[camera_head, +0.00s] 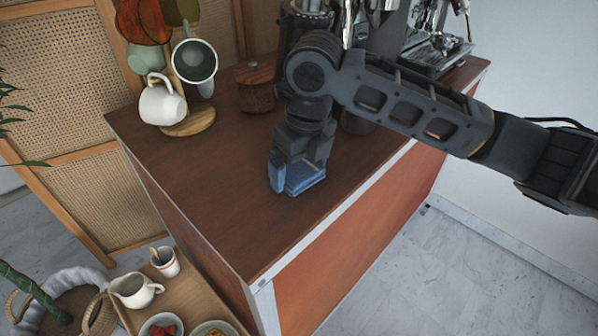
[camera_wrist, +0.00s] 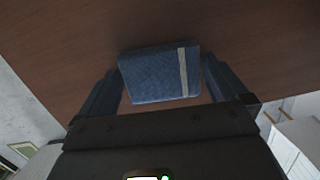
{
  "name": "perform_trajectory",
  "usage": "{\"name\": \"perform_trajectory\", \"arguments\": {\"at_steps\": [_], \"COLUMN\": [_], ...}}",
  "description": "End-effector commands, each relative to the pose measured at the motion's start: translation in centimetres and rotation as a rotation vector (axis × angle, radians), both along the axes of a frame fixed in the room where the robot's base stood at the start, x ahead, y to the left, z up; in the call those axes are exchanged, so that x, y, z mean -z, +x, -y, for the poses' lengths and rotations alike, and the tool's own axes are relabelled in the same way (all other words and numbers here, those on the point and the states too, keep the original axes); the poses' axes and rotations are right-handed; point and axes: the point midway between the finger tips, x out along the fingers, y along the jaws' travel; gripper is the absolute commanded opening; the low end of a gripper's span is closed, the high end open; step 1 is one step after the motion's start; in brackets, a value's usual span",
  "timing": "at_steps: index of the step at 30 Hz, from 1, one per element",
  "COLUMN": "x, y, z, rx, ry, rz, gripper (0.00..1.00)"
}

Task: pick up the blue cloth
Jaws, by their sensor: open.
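The blue cloth (camera_wrist: 155,77) lies folded on the brown cart top, with a pale stripe near one side in the wrist view. In the head view the cloth (camera_head: 306,181) shows partly below my gripper (camera_head: 291,186), which points down over it. In the wrist view the two fingers of my gripper (camera_wrist: 161,90) are apart, one on each side of the cloth. The gripper is open. I cannot tell whether the fingers touch the cloth. Part of the cloth is hidden behind the gripper in the head view.
A wooden mug stand (camera_head: 188,122) with hanging mugs stands at the cart's back left. A lidded wooden jar (camera_head: 256,92) and a coffee machine (camera_head: 436,52) are behind my arm. The cart top (camera_head: 235,215) is clear in front. A lower tray (camera_head: 196,297) holds a pitcher (camera_head: 134,291).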

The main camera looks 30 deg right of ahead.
Motion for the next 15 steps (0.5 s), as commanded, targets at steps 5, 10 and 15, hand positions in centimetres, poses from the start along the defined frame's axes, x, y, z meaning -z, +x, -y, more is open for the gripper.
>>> {"name": "perform_trajectory", "arguments": {"at_steps": [5,10,15], "x": [-0.03,-0.04,-0.06], "y": [-0.01,-0.01,-0.01], "z": [-0.01,-0.01,-0.02], "rx": [0.0,0.0,0.0], "ry": [0.0,0.0,0.0], "rz": [0.0,0.0,0.0], "gripper": [0.88,0.71,0.6]}}
